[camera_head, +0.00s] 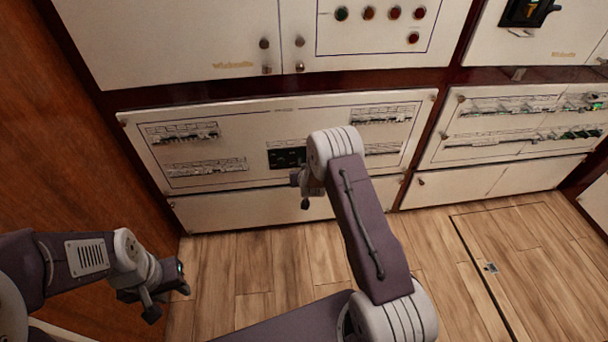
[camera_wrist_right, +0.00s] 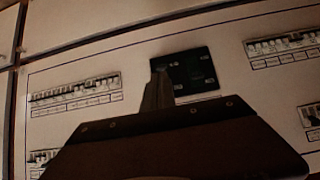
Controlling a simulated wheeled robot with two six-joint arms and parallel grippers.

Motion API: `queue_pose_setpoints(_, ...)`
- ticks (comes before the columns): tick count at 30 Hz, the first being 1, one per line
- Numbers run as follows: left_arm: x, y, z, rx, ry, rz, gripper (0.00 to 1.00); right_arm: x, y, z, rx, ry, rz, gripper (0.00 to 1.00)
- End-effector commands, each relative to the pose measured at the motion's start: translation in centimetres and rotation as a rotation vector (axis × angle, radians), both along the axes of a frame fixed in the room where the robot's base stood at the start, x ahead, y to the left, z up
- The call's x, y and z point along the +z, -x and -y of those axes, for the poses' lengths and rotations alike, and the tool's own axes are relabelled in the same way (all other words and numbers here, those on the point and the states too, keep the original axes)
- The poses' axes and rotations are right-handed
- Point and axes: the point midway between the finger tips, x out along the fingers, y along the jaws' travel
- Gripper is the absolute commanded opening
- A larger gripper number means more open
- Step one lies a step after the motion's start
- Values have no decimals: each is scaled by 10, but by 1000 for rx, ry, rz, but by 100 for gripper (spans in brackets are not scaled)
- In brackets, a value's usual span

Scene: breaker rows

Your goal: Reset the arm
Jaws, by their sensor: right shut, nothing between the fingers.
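My right gripper (camera_head: 305,203) is in front of the lower breaker panel (camera_head: 240,143), near the dark square module (camera_head: 286,158) at its middle. In the right wrist view the shut fingers (camera_wrist_right: 158,88) point up at the panel, overlapping the left edge of the dark module (camera_wrist_right: 190,74). Nothing shows between them. I cannot tell whether the fingertips touch the panel. My left gripper (camera_head: 168,292) hangs low at the left, over the wood floor and away from the panels. Its finger gap is not clear.
Breaker rows (camera_head: 183,132) line the panel; another row (camera_wrist_right: 76,90) shows in the right wrist view. A second breaker panel (camera_head: 520,122) is at the right. Above is a cabinet (camera_head: 160,45) with knobs and coloured lights. A wooden wall (camera_head: 95,150) stands at the left. The floor (camera_head: 235,260) is clear.

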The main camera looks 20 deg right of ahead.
Motion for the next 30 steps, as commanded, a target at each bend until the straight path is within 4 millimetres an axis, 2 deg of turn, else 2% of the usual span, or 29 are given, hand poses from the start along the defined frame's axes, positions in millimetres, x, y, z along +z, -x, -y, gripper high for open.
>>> queue_pose_setpoints(17, 1, 0, 0, 0, 0, 0, 36, 4, -2, -2, 4, 1, 5, 0)
queue_pose_setpoints(20, 1, 0, 0, 0, 0, 0, 36, 35, -17, -5, 12, 4, 60, 0)
queue_pose_setpoints(23, 1, 0, 0, 0, 0, 0, 36, 104, -33, -13, 28, 10, 158, 0)
queue_pose_setpoints(24, 1, 0, 0, 0, 0, 0, 36, 137, -33, -19, 41, 12, 193, 0)
queue_pose_setpoints(26, 1, 0, 0, 0, 0, 0, 36, 175, -20, -30, 70, 8, 200, 0)
queue_pose_setpoints(27, 1, 0, 0, 0, 0, 0, 36, 193, -5, -39, 91, 0, 182, 0)
queue_pose_setpoints(29, 1, 0, 0, 0, 0, 0, 36, 210, 26, -51, 125, -14, 125, 0)
queue_pose_setpoints(30, 1, 0, 0, 0, 0, 0, 36, 216, 52, -59, 147, -24, 72, 0)
